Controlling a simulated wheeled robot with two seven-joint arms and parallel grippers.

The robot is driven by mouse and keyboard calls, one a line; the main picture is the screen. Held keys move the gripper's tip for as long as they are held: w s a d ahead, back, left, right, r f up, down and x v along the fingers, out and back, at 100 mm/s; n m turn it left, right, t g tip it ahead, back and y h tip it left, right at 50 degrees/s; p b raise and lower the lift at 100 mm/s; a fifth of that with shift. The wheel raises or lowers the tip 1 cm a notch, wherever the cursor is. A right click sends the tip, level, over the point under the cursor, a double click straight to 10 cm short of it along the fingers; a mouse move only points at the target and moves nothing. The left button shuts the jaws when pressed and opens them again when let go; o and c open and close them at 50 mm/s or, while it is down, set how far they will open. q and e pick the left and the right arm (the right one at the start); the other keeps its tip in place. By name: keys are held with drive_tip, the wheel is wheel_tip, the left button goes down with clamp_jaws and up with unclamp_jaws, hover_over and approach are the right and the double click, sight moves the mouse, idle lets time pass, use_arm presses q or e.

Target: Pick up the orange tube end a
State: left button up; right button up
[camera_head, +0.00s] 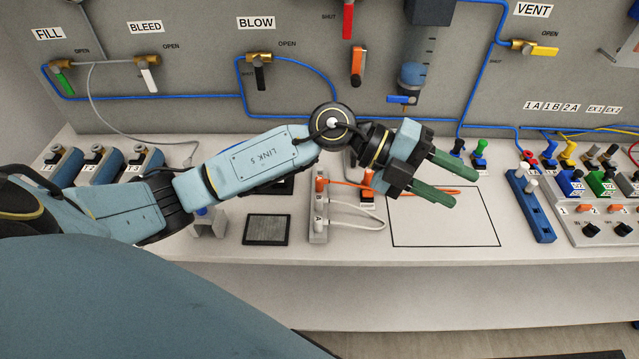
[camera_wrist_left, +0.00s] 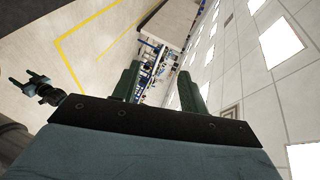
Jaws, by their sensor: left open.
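The orange tube (camera_head: 345,182) lies on the bench in the head view. Its left part runs from an orange-topped connector on a grey holder (camera_head: 318,228), and a loop shows beyond my gripper. My left gripper (camera_head: 465,188) is open and empty, its green fingers apart, over the loop and the outlined rectangle in the picture. It hides part of the tube. I cannot tell which end is a. In the left wrist view the open left fingers (camera_wrist_left: 158,75) frame only distant room and bench. My right gripper (camera_wrist_left: 28,80) shows there at the left edge, with its fingers apart.
White tubes (camera_head: 350,225) loop from the same holder. A dark flat plate (camera_head: 267,229) lies left of it. A blue rack (camera_head: 530,205) and a valve box (camera_head: 600,207) stand at right. A wall panel with valves is behind. The outlined rectangle (camera_head: 440,228) is mostly clear.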

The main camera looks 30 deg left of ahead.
use_arm(q)
drive_tip(key=w+a+f+g+y, duration=0.2)
drive_tip(key=a+f+y, duration=0.4)
drive_tip(key=a, duration=0.2)
drive_tip(key=n+y, duration=0.2)
drive_tip(key=y, duration=0.7)
hover_over(319, 178)
drive_tip(key=shift+g, duration=0.3)
drive_tip(key=f, duration=0.7)
drive_tip(key=shift+d, duration=0.4)
drive_tip(key=f, duration=0.6)
drive_tip(key=shift+a+f+p, duration=0.2)
drive_tip(key=shift+a+p, duration=0.15)
drive_tip(key=shift+p, duration=0.05)
clamp_jaws()
